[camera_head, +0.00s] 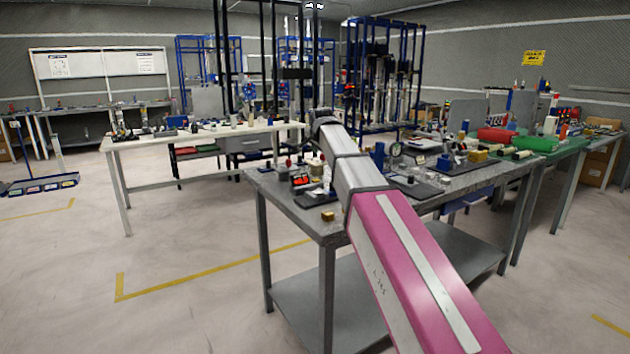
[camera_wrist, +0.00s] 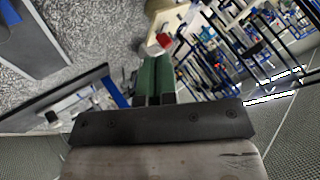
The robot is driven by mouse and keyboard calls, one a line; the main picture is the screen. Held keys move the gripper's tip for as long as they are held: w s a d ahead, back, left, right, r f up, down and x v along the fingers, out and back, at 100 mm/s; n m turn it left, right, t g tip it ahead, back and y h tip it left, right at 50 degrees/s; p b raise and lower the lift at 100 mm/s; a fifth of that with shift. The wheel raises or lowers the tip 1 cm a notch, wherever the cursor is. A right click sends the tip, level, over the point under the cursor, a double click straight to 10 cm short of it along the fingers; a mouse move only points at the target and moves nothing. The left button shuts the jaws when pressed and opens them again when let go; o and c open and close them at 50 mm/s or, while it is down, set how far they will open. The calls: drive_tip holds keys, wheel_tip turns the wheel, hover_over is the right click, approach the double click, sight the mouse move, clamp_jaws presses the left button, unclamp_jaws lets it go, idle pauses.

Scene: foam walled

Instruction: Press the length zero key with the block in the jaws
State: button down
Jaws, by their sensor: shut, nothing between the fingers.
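In the wrist view my gripper (camera_wrist: 155,80) shows as two dark green fingers side by side, shut with no block visible between them. In the head view my arm reaches over the grey table (camera_head: 290,212) and hides the gripper. A small brass-coloured block (camera_head: 328,216) sits alone at the table's near edge, left of my arm. A small instrument with red and dark parts (camera_head: 300,180) stands on a dark plate near the table's left end. I cannot make out a length zero key in either view.
On the table right of my arm stand a round dial gauge (camera_head: 395,150), a blue upright piece (camera_head: 378,156) and another brass block (camera_head: 477,156). A red case (camera_head: 496,135) and green case (camera_head: 536,144) lie farther right.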

sight(317, 180)
drive_tip(key=shift+f, duration=4.4)
drive_tip(key=shift+f, duration=0.15)
drive_tip(key=shift+f, duration=0.25)
drive_tip(key=shift+f, duration=0.45)
drive_tip(key=shift+r, duration=0.85)
